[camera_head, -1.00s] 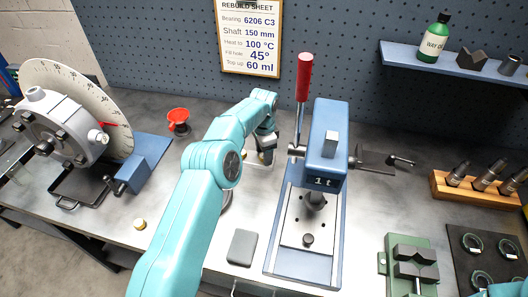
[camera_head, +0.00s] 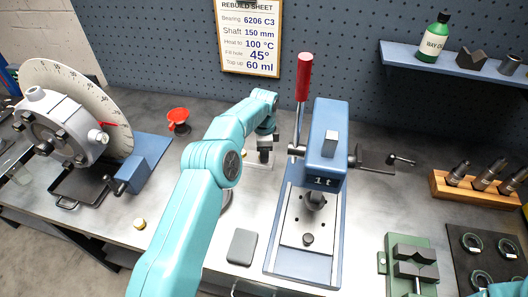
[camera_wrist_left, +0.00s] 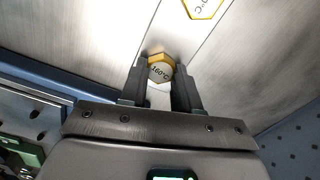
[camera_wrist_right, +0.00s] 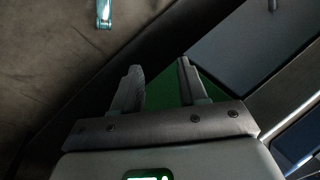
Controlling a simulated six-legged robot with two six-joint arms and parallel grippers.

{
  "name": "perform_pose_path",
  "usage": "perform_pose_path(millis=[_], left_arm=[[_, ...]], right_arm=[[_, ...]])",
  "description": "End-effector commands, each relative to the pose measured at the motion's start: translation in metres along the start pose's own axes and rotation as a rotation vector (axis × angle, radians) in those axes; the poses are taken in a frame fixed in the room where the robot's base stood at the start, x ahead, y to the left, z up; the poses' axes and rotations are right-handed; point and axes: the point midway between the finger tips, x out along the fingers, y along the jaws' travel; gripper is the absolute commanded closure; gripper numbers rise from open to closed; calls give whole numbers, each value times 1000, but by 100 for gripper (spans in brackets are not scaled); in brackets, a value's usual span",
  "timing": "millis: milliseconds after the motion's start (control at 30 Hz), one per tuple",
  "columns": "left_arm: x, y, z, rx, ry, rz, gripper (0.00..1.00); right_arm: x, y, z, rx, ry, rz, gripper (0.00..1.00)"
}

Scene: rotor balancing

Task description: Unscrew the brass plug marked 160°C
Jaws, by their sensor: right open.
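The brass plug marked 160°C (camera_wrist_left: 161,70) is a hexagonal plug with a pale labelled face and yellow edge. In the left wrist view it sits between the fingertips of my left gripper (camera_wrist_left: 160,78), which are drawn in against its sides. In the head view my left gripper (camera_head: 266,148) points down over a pale plate (camera_head: 258,165) behind the press, and its fingers hide the plug. I cannot tell whether the plug is still seated. My right gripper (camera_wrist_right: 163,85) is open and empty.
Another hexagonal plug (camera_wrist_left: 203,6) is close by at the top of the left wrist view. The blue press (camera_head: 328,140) with its red-handled lever (camera_head: 304,78) stands just right of my left gripper. A red funnel (camera_head: 178,118) stands to the left.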

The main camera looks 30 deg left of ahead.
Motion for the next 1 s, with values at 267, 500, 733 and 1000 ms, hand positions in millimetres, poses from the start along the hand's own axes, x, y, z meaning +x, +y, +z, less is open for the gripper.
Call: perform_pose_path(millis=[267, 500, 733, 1000], left_arm=[[1, -1, 0, -137, 1, -3, 100], [0, -2, 1, -600, 2, -3, 100], [-1, -2, 2, -1041, 3, -4, 100], [-2, -3, 3, -1512, 5, -4, 100]], right_arm=[[4, 1, 0, 0, 0, 0, 57], [8, 3, 0, 0, 0, 0, 57], [10, 4, 0, 0, 0, 0, 57], [11, 4, 0, 0, 0, 0, 57]])
